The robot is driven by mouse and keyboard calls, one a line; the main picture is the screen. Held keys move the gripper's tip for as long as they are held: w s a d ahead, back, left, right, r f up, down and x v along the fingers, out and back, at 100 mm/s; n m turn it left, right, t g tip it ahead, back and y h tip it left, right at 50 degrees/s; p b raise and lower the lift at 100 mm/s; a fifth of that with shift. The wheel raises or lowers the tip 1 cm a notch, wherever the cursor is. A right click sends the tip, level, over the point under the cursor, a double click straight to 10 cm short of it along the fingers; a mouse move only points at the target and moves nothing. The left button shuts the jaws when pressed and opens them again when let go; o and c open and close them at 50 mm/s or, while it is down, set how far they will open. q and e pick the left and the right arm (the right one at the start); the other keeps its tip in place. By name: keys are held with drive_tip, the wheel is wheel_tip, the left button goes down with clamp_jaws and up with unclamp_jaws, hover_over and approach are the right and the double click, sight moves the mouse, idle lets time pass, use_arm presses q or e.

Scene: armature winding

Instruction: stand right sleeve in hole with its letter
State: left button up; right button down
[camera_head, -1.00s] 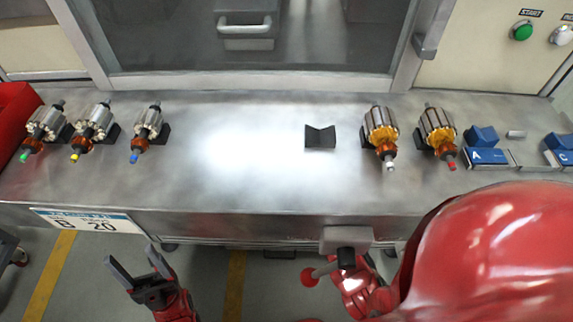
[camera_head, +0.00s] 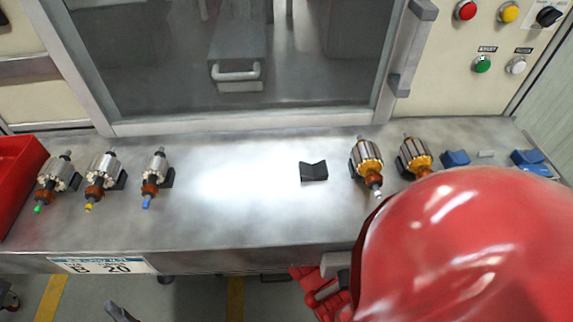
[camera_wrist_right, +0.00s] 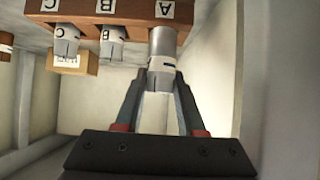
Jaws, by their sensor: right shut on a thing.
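In the right wrist view, my right gripper (camera_wrist_right: 160,85) is shut on a grey metal sleeve (camera_wrist_right: 162,48) with a white band. The dark mark on its band is too small to read. The sleeve's far end is at the brown wooden rack (camera_wrist_right: 135,14), by the label A (camera_wrist_right: 166,11); I cannot tell how deep it sits. Other banded sleeves stand at the rack's labels B (camera_wrist_right: 108,7) and C (camera_wrist_right: 47,5). In the head view, my red right arm hides the right gripper. Only one fingertip of my left gripper (camera_head: 120,312) shows at the bottom edge.
Armatures with green, yellow and blue tips (camera_head: 153,178) lie left on the metal bench (camera_head: 235,225); two more (camera_head: 366,163) lie right. An empty black cradle (camera_head: 313,171) and blue cradles (camera_head: 455,158) stand there too. A red bin (camera_head: 18,175) is far left. The bench middle is clear.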

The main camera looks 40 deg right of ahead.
drive_tip(key=w+d, duration=0.2)
drive_tip(key=w, duration=0.1)
drive_tip(key=shift+f, duration=2.05)
drive_tip(key=c, duration=0.5)
unclamp_jaws()
drive_tip(key=shift+r, duration=0.15)
drive_tip(key=shift+v, duration=5.95)
